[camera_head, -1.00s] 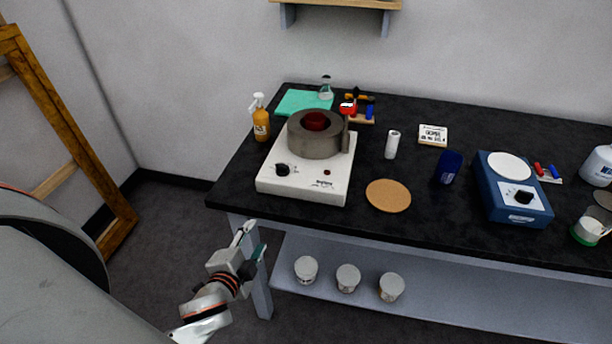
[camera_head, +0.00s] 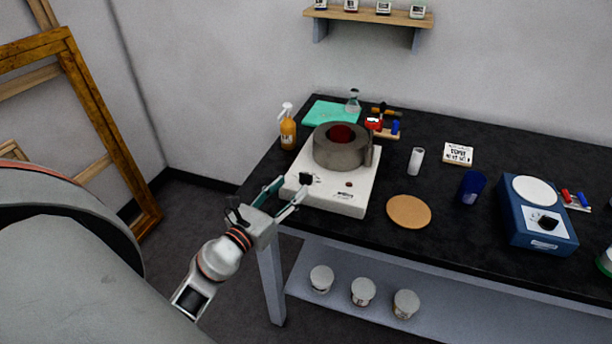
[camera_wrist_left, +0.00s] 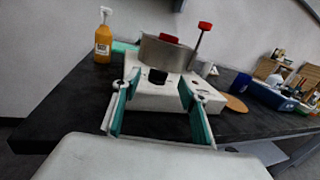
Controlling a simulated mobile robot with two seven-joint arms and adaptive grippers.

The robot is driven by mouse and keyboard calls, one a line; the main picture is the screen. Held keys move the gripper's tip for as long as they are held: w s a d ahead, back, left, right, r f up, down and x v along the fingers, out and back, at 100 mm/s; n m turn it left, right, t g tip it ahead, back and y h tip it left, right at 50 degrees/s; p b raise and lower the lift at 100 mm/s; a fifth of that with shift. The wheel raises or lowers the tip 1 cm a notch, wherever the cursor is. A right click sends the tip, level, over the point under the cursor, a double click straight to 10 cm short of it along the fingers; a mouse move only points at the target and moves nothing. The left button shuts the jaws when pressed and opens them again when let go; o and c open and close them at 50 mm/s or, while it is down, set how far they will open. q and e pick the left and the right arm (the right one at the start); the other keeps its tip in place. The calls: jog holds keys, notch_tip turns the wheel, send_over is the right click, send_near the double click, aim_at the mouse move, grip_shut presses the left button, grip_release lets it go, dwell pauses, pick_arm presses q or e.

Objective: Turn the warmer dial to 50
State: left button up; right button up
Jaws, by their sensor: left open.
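The warmer (camera_head: 337,200) is a white box on the black table, with a grey ring-shaped pot (camera_head: 341,152) holding something dark red on top. Its black dial (camera_head: 306,179) is on the front left; it also shows in the left wrist view (camera_wrist_left: 157,77). My left gripper (camera_head: 287,188) is open, in front of the dial. In the left wrist view its teal-padded fingers (camera_wrist_left: 158,90) point at the warmer, one to each side of the dial, with no visible grip on it. The dial's scale numbers are too small to read. My right gripper is not in view.
An orange spray bottle (camera_head: 288,130) stands behind the warmer to the left. A cork disc (camera_head: 408,211), a white cylinder (camera_head: 416,161), a blue cup (camera_head: 471,188) and a blue device with its own dial (camera_head: 537,235) are to the right. Jars stand on the lower shelf (camera_head: 450,289).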

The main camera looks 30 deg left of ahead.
aim_at(305, 177)
pick_arm(q)
jog(key=shift+w+f+m, duration=0.25)
jog(key=shift+f+m, duration=0.2)
jog(key=shift+m, duration=0.05)
jog(key=w, duration=0.7)
jog(key=shift+w+d+p, duration=0.15)
jog(key=shift+w+p, duration=0.1)
jog(key=shift+p, duration=0.1)
jog(key=c, duration=1.1)
